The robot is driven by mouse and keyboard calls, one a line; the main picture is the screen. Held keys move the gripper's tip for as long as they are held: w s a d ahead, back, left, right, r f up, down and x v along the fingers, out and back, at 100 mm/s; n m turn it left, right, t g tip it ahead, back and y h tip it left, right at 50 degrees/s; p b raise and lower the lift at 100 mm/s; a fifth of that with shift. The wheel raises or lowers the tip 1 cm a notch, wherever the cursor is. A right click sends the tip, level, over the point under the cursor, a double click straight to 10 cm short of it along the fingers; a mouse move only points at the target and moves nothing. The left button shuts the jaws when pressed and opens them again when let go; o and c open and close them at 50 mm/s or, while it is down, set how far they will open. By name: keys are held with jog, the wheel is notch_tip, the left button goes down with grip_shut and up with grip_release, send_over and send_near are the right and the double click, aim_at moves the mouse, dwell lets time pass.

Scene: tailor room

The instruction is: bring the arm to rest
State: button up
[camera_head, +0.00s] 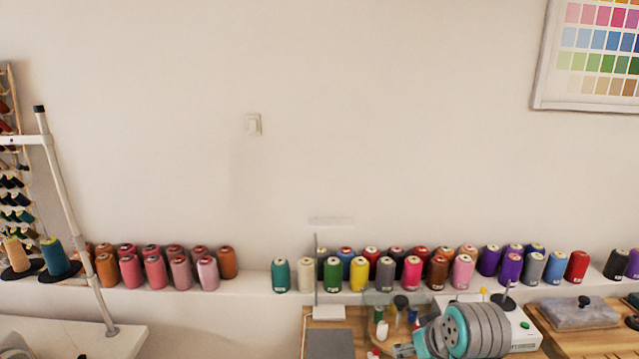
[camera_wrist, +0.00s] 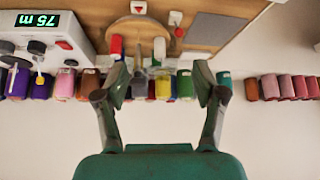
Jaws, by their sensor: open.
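My gripper (camera_wrist: 160,85) shows in the wrist view with its two dark green fingers spread well apart. Nothing is held between them. Behind the gap, spools and a wooden board with small items stand some way off, and I see no contact with them. In the head view, my teal and grey arm (camera_head: 465,330) shows at the bottom right of centre, in front of the workbench. My gripper's fingers cannot be made out there.
A white ledge (camera_head: 250,285) along the wall carries a row of many-coloured thread spools. A white thread stand (camera_head: 75,215) is at left.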

jog(key=s+a+f+m+t, duration=0.15)
jog(key=s+f+t, duration=0.25)
jog(key=s+f, duration=1.55)
jog(key=s+r+t, duration=0.2)
jog(key=s+r, duration=0.2)
jog(key=s, duration=0.9)
jog(key=s+r+t+h, duration=0.1)
jog(key=s+r, duration=0.4)
jog(key=s, duration=0.9)
jog(key=shift+s+d+t, duration=0.2)
jog(key=shift+s+t, duration=0.05)
jog(key=shift+t, duration=0.35)
jog(key=shift+m, duration=0.25)
